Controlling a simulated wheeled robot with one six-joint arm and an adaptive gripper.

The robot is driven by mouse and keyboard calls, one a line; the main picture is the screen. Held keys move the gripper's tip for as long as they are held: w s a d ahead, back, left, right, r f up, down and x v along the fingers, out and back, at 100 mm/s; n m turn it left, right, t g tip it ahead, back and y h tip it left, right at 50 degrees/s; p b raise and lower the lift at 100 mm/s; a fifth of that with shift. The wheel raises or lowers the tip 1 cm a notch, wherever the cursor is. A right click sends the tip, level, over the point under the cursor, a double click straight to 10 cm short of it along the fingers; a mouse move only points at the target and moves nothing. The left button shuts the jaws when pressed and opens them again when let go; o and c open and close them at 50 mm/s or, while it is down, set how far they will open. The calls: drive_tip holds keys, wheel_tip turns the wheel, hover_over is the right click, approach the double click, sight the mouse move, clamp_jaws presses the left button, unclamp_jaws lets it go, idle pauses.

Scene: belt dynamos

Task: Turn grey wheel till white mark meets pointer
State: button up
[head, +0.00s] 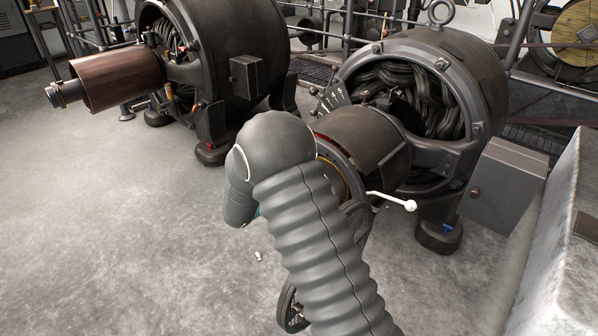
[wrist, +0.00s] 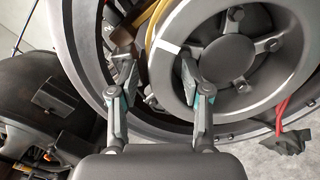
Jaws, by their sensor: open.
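The grey wheel (wrist: 262,98) fills the right half of the wrist view, with a round hub and bolted spokes. The white mark (wrist: 167,46) is a short bar on the upper left of its rim. My gripper (wrist: 157,78) is open, its fingers on either side of the wheel's left rim as seen from the wrist. The right finger overlaps the gap between rim and hub; I cannot tell if either finger touches. In the head view my arm hides the gripper and most of the wheel. I cannot clearly make out the pointer.
A dark dynamo (head: 480,75) stands behind my arm, with a white ball-ended lever (head: 390,201) at its front. A small plate with white ticks (head: 333,97) sits by its ring. Another dynamo (head: 225,60) stands left. Red wires (wrist: 282,112) hang right of the wheel. Floor at left is clear.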

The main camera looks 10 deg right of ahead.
drive_tip(key=v, duration=1.1)
drive_tip(key=shift+s+a, duration=0.2)
